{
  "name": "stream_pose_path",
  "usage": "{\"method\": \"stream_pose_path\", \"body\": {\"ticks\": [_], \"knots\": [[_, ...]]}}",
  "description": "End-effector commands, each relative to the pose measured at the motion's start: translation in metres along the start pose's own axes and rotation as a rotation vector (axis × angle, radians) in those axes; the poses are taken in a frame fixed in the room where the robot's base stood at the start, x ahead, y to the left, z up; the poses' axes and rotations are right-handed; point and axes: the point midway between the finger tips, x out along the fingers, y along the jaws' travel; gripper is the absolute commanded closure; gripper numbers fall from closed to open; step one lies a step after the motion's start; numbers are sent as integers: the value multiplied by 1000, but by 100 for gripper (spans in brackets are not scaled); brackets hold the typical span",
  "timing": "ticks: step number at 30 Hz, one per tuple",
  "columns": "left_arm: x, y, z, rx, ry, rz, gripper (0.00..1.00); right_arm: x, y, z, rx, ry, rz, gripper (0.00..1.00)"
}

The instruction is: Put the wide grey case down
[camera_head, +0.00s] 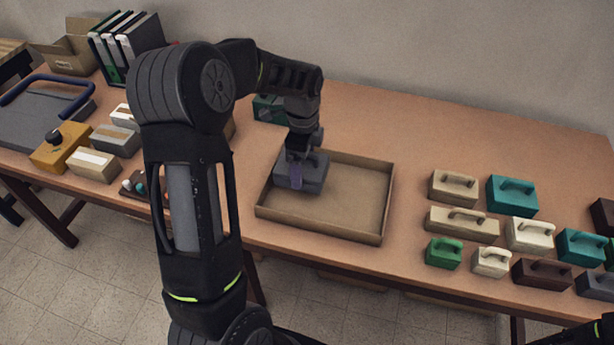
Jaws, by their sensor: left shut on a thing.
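My left gripper (296,175) points down over the left part of a shallow brown tray (380,215). It is shut on a grey case (316,180), which the gripper partly hides. The case is inside the tray's outline, near its back left corner; I cannot tell whether it touches the tray floor. The rest of the tray is empty. Part of my right arm shows at the bottom right corner, but its gripper is out of view.
Several handled cases in cream, teal, green, brown and grey (597,284) stand right of the tray. Boxes (95,165), binders (128,40) and a cardboard box (70,55) fill the left. The table's back right is clear.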

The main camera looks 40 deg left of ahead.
Motion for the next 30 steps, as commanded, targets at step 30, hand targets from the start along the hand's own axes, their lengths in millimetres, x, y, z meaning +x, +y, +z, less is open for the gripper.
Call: {"method": "stream_pose_path", "body": {"ticks": [30], "knots": [[48, -1, 0, -1, 0, -2, 61, -6, -2, 1, 2, -2, 3, 64]]}}
